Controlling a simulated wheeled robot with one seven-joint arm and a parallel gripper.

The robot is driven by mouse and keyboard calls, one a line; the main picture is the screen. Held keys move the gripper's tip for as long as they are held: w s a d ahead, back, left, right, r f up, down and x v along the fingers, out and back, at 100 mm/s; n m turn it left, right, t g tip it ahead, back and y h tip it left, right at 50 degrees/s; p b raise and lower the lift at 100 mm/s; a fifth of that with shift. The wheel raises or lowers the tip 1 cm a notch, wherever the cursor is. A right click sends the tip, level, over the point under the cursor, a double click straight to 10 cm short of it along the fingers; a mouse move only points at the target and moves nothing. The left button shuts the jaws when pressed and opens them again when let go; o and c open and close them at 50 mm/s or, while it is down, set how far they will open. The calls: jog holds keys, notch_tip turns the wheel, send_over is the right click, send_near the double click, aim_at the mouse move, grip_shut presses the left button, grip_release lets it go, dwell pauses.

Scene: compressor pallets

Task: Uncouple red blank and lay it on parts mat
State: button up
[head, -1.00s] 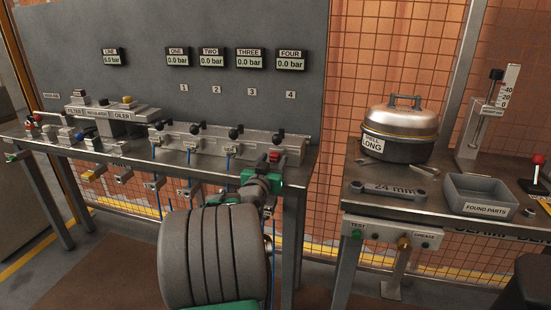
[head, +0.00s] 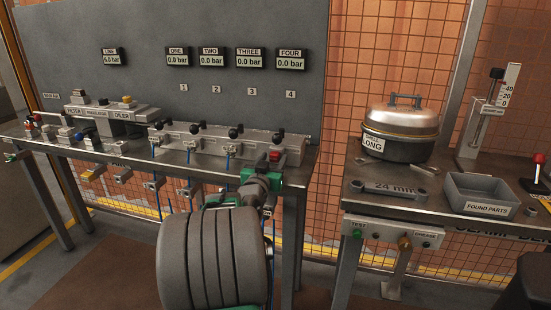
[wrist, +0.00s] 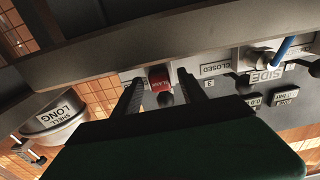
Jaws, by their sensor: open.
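The red blank (head: 275,155) sits at the right end of the grey valve manifold (head: 180,141), near the bench's front right. In the wrist view the red blank (wrist: 160,75) shows between the two dark fingers of my gripper (wrist: 160,86), which are open on either side of it. I cannot tell whether the fingers touch it. In the head view my arm hides part of the bench edge below the blank. I cannot make out a parts mat in either view.
The manifold carries several black-knobbed levers, close to the blank. A second bench at right holds a silver lidded pot (head: 400,130), a wrench (head: 388,190) and a grey found parts tray (head: 486,193). A grey gauge panel (head: 225,105) stands behind the manifold.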

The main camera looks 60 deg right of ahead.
jog(key=shift+f+b, duration=0.1)
jog(key=shift+b, duration=0.25)
jog(key=shift+c, duration=0.2)
grip_shut()
dwell(0.6)
jog(key=shift+a, duration=0.15)
dwell(0.9)
jog(key=shift+s+a+b, duration=0.15)
jog(key=shift+a+b, duration=0.35)
jog(key=shift+a, duration=0.45)
jog(key=shift+s+a+b, duration=0.2)
jog(key=shift+a+b, duration=0.25)
jog(key=shift+a, duration=0.5)
jog(key=shift+s+a+b, duration=0.15)
jog(key=shift+a+b, duration=0.35)
jog(key=shift+a, duration=0.45)
